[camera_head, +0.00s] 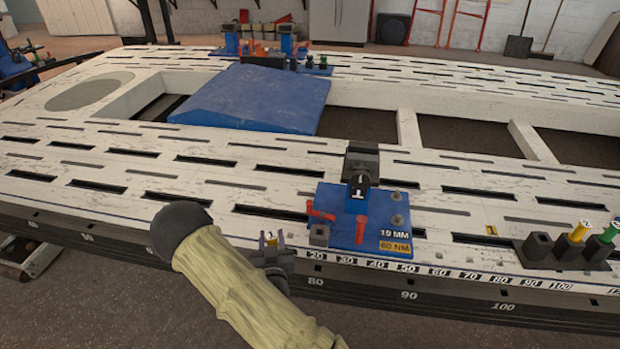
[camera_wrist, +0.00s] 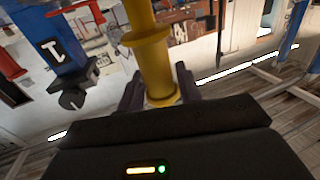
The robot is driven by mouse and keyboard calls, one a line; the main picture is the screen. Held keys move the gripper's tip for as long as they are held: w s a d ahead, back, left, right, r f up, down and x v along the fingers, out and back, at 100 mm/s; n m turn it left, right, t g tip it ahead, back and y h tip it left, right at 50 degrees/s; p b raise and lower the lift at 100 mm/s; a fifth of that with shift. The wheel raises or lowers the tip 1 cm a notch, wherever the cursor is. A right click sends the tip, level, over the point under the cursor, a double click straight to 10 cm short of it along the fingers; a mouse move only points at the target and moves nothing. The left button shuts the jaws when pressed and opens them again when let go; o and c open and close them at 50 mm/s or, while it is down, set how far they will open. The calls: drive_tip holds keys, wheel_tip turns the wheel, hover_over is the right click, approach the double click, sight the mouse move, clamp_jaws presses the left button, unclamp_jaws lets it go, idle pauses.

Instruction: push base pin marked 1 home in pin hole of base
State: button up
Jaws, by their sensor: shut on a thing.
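My gripper (camera_head: 272,245) is shut on a yellow base pin (camera_head: 270,239) in front of the bench's near edge. In the wrist view the yellow pin (camera_wrist: 148,60), with its flanges, stands between the two dark fingers of my gripper (camera_wrist: 159,86). The blue base (camera_head: 340,238) sits on the bench to the right of the gripper, apart from the pin. It carries a blue post with a black head marked 1 (camera_head: 360,180), and a grey square socket (camera_head: 319,235) at its near left corner. I cannot tell whether that socket is the pin hole.
Red pins (camera_head: 361,230) and grey studs (camera_head: 397,220) stand up from the base. A dark rack (camera_head: 567,250) with yellow and green pieces is at the right. A blue wedge-shaped panel (camera_head: 255,98) lies in the middle. The slotted bench top left of the base is clear.

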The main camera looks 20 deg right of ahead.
drive_tip(key=shift+w, duration=0.35)
drive_tip(key=shift+s+r, duration=0.1)
drive_tip(key=shift+s, duration=0.05)
drive_tip(key=w+d+r+m+g+h+b, duration=0.2)
drive_tip(key=w+d+r+m+h+b, duration=0.1)
drive_tip(key=d, duration=0.6)
drive_tip(key=w+d+r+m+g+h+b, duration=0.2)
drive_tip(key=w+d+r+g+h+b, duration=0.1)
drive_tip(key=d, duration=0.5)
drive_tip(key=r+h+b, duration=0.1)
drive_tip(key=h+b, duration=0.1)
drive_tip(key=shift+d+r+m+b, duration=0.25)
drive_tip(key=shift+d+m+b, duration=0.05)
drive_tip(key=shift+d+m, duration=0.1)
